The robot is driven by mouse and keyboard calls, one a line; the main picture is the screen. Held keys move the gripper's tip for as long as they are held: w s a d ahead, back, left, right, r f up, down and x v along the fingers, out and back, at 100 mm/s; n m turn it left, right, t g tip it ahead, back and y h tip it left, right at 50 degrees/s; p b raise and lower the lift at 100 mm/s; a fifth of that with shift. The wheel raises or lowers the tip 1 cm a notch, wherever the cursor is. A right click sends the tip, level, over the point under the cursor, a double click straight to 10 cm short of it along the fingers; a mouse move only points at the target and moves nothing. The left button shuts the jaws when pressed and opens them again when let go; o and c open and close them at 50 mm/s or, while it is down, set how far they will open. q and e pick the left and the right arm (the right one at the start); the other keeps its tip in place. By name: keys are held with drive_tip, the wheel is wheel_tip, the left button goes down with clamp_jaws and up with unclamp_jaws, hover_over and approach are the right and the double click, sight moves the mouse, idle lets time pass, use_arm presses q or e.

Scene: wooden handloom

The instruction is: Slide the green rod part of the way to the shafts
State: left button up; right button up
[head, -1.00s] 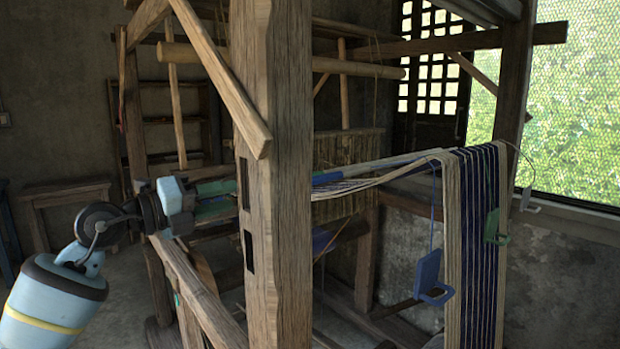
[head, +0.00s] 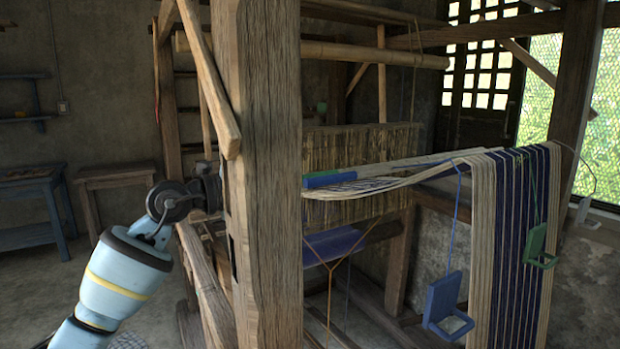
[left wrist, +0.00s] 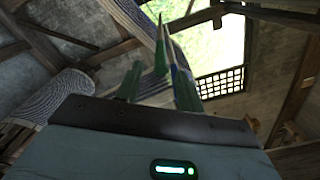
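In the head view, a short green and blue piece (head: 330,179) lies at the near end of the stretched warp, just right of the thick post; it looks like the green rod's end. My left arm reaches in from the left, and its wrist (head: 172,200) is beside the post. The post hides my left gripper's fingers. In the left wrist view, the gripper body (left wrist: 150,125) fills the bottom, with narrow green pieces (left wrist: 186,92) standing beyond its edge. I cannot tell there which piece is rod and whether the fingers grip it. My right gripper is out of view.
The loom's thick wooden post (head: 265,200) stands close in front. Striped warp threads (head: 510,240) hang over the right side, with a blue tag (head: 443,300) and a green tag (head: 538,245). A blue table (head: 30,205) stands at the far left.

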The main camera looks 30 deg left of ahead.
use_arm(q)
drive_tip(key=x, duration=0.7)
drive_tip(key=shift+d+p, duration=0.1)
drive_tip(key=shift+p, duration=0.3)
clamp_jaws()
